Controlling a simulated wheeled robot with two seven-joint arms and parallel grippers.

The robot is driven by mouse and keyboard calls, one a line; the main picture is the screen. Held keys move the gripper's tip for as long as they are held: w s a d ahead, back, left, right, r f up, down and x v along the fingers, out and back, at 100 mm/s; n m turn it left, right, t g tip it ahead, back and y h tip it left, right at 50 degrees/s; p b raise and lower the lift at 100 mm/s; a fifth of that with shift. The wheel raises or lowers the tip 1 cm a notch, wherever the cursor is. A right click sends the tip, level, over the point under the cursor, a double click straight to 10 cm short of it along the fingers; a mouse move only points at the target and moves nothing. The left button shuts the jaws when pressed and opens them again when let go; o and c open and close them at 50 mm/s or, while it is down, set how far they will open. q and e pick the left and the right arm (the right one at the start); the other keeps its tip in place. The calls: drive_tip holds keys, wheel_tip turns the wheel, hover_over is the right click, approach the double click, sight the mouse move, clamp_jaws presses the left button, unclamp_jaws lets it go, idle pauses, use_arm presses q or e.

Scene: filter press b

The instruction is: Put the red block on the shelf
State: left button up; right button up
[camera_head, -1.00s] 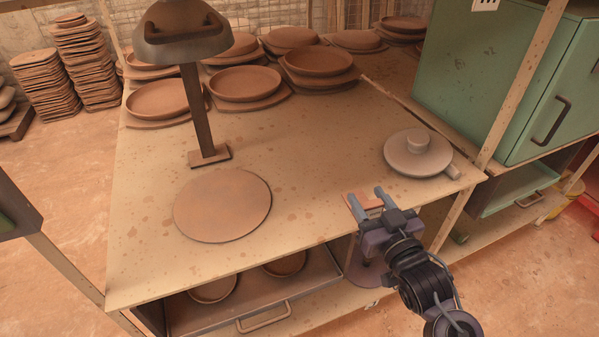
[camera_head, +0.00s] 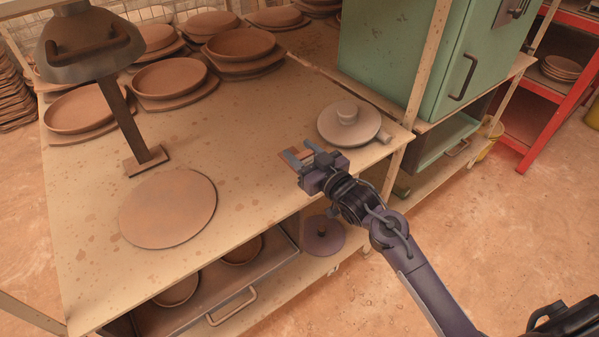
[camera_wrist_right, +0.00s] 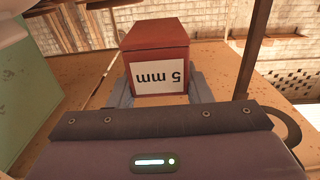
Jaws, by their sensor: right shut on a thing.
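My right gripper (camera_head: 295,156) is shut on the red block (camera_wrist_right: 155,45). In the right wrist view the block sits between the fingers, with a white label reading "5 mm" upside down. In the head view only a small reddish part of the block shows between the fingers, over the front edge area of the worktable (camera_head: 250,135). A red shelf unit (camera_head: 534,146) stands at the far right, with plates on one level. The pictures do not settle which shelf the task names. My left gripper is not in view.
A grey round lidded piece (camera_head: 338,128) lies just beyond the gripper. A flat clay disc (camera_head: 167,208) and a lamp-like press stand (camera_head: 120,115) are to the left. Clay dishes (camera_head: 168,78) fill the back. A green cabinet (camera_head: 405,60) stands behind.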

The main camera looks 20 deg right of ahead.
wheel_tip(320, 180, down, 7)
drive_tip(key=shift+f, duration=0.3)
drive_tip(key=o, duration=1)
drive_tip(key=shift+f, duration=0.1)
drive_tip(key=shift+s, duration=0.15)
drive_tip(key=shift+b+v, duration=0.6)
drive_tip(key=shift+v, duration=5.3)
